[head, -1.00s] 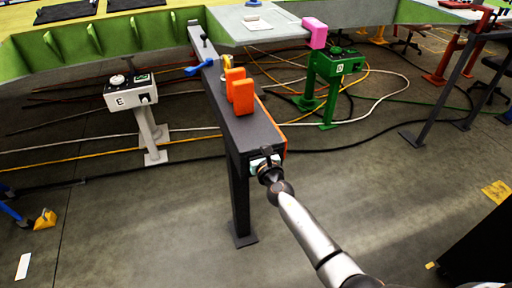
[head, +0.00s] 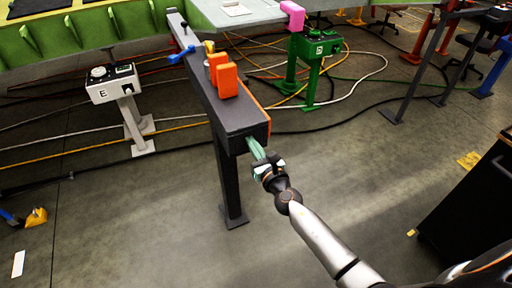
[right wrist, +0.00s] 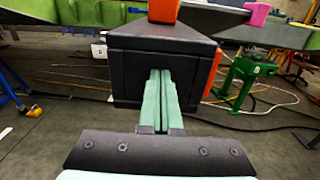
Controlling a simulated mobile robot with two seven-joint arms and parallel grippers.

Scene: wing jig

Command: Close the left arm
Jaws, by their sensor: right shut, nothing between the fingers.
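My left gripper is not in view.
A white control box (head: 113,84) stands left of the beam, a green one (head: 315,46) right of it. Cables cross the floor behind the beam. A black cabinet (head: 470,205) stands at the right. The floor in front is mostly clear.

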